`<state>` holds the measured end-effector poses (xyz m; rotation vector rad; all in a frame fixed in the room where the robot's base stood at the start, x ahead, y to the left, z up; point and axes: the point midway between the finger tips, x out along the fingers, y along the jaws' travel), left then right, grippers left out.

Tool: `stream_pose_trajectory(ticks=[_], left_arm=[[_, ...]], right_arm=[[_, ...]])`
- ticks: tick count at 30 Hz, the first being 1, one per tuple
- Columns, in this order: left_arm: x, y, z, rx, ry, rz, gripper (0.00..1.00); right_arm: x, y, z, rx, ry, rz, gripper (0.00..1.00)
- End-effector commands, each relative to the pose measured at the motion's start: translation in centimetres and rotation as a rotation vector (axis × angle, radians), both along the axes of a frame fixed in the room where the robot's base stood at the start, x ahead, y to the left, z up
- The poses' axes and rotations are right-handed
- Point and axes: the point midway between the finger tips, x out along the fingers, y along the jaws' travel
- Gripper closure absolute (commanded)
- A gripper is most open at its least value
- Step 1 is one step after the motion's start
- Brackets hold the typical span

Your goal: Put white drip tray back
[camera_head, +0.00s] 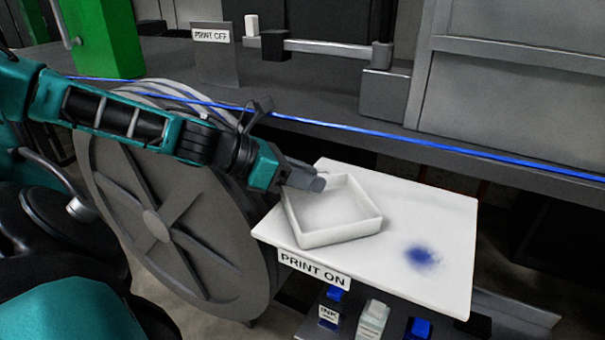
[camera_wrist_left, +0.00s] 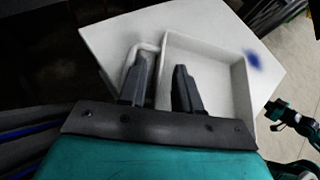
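The white drip tray (camera_head: 335,233) is a shallow square open box on the left part of a white board (camera_head: 440,215). My left gripper (camera_head: 306,180) is at the tray's back left edge. A teal and black part, perhaps my right gripper (camera_wrist_left: 283,116), shows small at the right.
A blue ink stain (camera_head: 422,256) marks the board right of the tray. A "PRINT ON" label (camera_head: 313,270) hangs on its front edge, with ink bottles (camera_head: 372,322) below. A large grey reel (camera_head: 160,225) stands left. A blue cable (camera_head: 420,140) runs behind.

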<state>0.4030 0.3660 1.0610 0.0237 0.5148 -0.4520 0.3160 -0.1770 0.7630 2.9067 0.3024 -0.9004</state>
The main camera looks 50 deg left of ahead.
Motion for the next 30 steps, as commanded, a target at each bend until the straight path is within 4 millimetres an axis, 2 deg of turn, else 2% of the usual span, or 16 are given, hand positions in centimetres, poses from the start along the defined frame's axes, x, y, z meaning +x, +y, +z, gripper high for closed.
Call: stream_pose_trajectory(ticks=[3,8,21,30], left_arm=[[0.0,0.0,0.4,0.001,0.001,0.001,0.67],[-1.2,0.8,0.9,0.005,-0.001,0.003,0.67],[-7.0,3.9,4.5,0.005,-0.002,0.005,0.67],[-9.2,4.9,5.9,0.001,0.0,0.002,0.67]], right_arm=[[-0.1,0.0,0.5,0.0,0.001,0.0,1.0],[-0.1,0.0,-0.3,0.001,0.0,-0.001,1.0],[-0.2,0.0,-1.6,0.0,0.003,-0.001,1.0],[-0.2,0.0,-1.8,0.001,0.003,0.0,1.0]])
